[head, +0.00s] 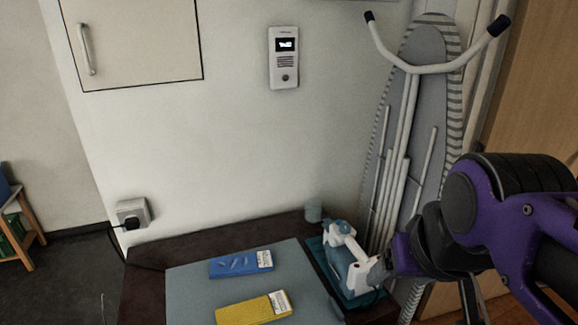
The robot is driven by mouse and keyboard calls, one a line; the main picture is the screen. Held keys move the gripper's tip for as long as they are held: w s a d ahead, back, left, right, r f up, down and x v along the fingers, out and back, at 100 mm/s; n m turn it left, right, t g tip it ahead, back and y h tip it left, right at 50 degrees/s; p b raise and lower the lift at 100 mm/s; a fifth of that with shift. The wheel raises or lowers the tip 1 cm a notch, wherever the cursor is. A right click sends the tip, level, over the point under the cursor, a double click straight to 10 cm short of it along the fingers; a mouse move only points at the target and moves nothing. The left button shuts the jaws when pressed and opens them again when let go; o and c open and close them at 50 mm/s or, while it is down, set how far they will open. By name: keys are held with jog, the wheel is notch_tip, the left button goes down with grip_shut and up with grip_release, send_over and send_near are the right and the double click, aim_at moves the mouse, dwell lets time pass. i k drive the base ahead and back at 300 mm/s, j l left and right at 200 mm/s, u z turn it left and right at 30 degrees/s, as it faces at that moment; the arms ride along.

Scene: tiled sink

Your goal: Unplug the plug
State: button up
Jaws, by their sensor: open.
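A black plug (131,223) sits in a light grey wall socket (134,213) low on the wall at the left. A dark cord (116,243) hangs from the plug and runs down toward the dark counter. My gripper (384,265) is at the right, at the end of my purple and black arm, far to the right of the plug. It is open. It appears close to a white and blue iron (341,249); I cannot tell whether they touch. My gripper's fingers are small and hard to separate from the iron.
The iron is on a teal tray (314,242) on a dark counter (143,290). A grey board (199,296) bears a blue packet (240,264) and a yellow packet (253,310). An ironing board (416,110) leans at the right. The wall between socket and iron is clear.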

aim_at(131, 223)
jog(key=k+j+u, duration=0.1)
jog(key=u, duration=0.3)
jog(key=k+j+u, duration=0.15)
jog(key=u, duration=0.25)
jog(key=k+j+u, duration=0.1)
jog(key=u, duration=0.35)
jog(key=k+j+z, duration=0.2)
jog(key=j, duration=1.5)
jog(key=i+j+z, duration=0.1)
jog(key=j, duration=0.35)
jog(key=j+z, duration=0.15)
jog(key=j, duration=0.3)
jog(key=i+j+z, duration=0.1)
jog(key=j, duration=0.3)
jog(key=i+j+z, duration=0.15)
jog(key=j, duration=0.3)
jog(key=i+j+z, duration=0.15)
jog(key=j, duration=0.2)
jog(key=i+j+z, duration=0.15)
jog(key=j, duration=0.25)
